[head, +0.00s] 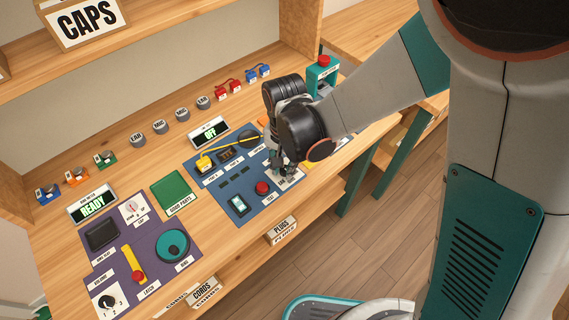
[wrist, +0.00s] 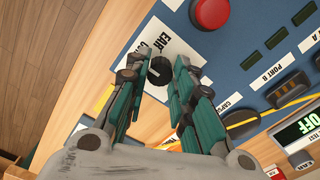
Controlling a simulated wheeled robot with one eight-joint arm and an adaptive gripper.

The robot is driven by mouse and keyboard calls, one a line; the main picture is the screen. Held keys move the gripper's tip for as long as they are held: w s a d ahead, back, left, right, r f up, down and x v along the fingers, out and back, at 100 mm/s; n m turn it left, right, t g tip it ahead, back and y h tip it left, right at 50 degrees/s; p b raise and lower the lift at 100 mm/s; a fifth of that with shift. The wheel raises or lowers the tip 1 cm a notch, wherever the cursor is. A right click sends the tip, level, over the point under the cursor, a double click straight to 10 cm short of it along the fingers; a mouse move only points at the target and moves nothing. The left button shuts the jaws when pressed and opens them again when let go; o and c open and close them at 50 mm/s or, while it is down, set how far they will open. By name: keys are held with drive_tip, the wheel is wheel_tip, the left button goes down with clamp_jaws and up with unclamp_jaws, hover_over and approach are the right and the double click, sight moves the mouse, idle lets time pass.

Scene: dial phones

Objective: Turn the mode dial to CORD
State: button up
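The mode dial is a black round knob (wrist: 161,71) on a white plate (wrist: 172,46) in the wrist view. The plate reads EAR, and a second word starting with C is mostly covered by a finger. My gripper (wrist: 162,72) has its fingers apart, one on each side of the knob; I cannot tell whether they touch it. A pale mark shows on the knob, but its direction is unclear. In the head view my gripper (head: 283,168) points down over the near right part of the blue panel (head: 218,190), hiding the knob and part of its white plate (head: 288,181).
A red button (head: 262,187) sits close beside the dial. A purple panel (head: 112,235) with other controls is at left. A teal box with a red button (head: 323,67) stands behind my arm.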

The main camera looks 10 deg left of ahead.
sight(284, 169)
drive_tip(key=o, duration=0.3)
drive_tip(key=shift+s+r, duration=0.1)
drive_tip(key=shift+r, duration=3.7)
